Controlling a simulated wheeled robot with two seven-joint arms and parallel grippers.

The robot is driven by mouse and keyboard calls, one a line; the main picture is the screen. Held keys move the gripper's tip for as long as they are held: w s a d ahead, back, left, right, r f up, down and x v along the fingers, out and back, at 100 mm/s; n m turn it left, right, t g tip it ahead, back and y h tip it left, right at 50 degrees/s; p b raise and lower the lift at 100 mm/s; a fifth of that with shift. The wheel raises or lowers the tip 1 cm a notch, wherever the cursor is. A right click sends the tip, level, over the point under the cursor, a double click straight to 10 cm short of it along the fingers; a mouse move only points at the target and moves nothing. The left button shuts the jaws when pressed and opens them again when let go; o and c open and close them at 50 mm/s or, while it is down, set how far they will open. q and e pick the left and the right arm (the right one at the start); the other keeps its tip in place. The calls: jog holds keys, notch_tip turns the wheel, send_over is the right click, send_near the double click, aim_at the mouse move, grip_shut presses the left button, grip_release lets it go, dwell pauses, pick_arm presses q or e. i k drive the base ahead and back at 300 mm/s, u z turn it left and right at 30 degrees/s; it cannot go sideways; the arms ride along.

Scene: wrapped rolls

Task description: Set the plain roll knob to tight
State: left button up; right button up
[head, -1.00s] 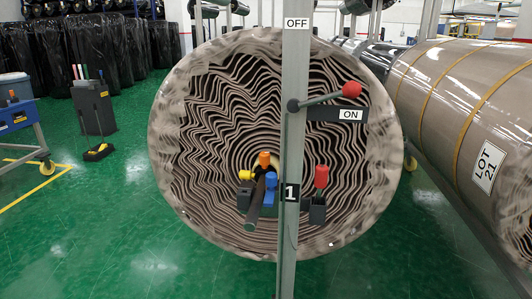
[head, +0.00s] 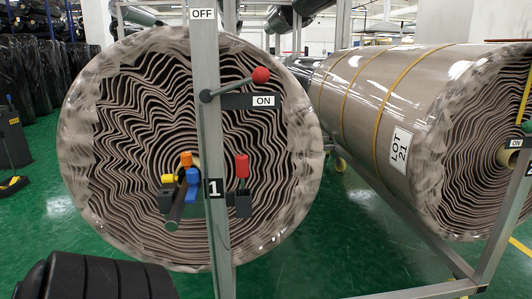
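Two large wrapped rolls show in the head view. One roll (head: 110,110) stands end-on at the left, behind a grey post (head: 208,130) marked 1. A lever with a red ball (head: 261,75) is on that post, pointing up and right above an ON label (head: 263,101). Orange, yellow, blue and red handled parts sit lower at the roll's centre. No knob marked tight can be made out.
An OFF label (head: 202,14) is at the top of the post. A grey frame rail (head: 405,220) runs beside the right roll to a second post (head: 505,215) with another ON label (head: 515,143). Green floor (head: 310,265) is open between the rolls.

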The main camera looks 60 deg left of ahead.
aim_at(186, 157)
jog(key=z, duration=0.1)
jog(key=k, duration=0.85)
jog(key=u, duration=1.65)
jog(key=i, duration=0.35)
jog(key=u, duration=0.05)
